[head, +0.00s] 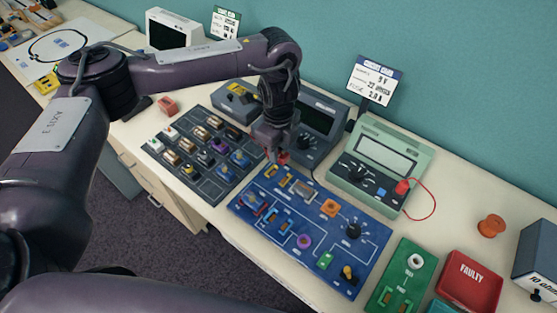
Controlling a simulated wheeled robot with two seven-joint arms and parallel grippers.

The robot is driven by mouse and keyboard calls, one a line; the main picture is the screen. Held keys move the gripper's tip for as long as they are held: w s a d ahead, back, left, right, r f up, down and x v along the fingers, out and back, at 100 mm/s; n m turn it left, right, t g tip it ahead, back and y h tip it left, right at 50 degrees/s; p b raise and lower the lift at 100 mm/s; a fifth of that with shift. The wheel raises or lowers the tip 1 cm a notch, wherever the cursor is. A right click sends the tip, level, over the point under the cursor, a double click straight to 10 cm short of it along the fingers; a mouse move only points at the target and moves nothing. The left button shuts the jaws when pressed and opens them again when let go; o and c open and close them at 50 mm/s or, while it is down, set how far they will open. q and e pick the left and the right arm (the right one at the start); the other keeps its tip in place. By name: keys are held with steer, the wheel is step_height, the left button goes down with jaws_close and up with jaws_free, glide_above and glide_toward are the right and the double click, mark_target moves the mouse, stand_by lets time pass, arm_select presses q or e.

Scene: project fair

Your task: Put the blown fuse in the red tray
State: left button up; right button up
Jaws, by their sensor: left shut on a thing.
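My left gripper (274,152) reaches in from the left and points down by the upper left corner of the blue circuit board (318,258). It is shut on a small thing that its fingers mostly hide. A small red thing (284,157) shows at its fingertips; I cannot tell whether this is the blown fuse. The red tray (473,272), marked FAULTY, is at the lower right, far from the gripper, and its visible floor looks empty. My right gripper is not in view.
A dark tray of components (203,180) lies left of the board. A dark meter (323,117) and a green meter (374,150) stand behind, with a red lead by the green one. A green test block (401,278) is beside the red tray. An orange knob (491,226) stands behind it.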

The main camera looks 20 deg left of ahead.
arm_select(q)
step_height(320, 180, up, 14)
steer(key=p, duration=0.4)
steer(key=shift+r, duration=0.15)
stand_by(0.3)
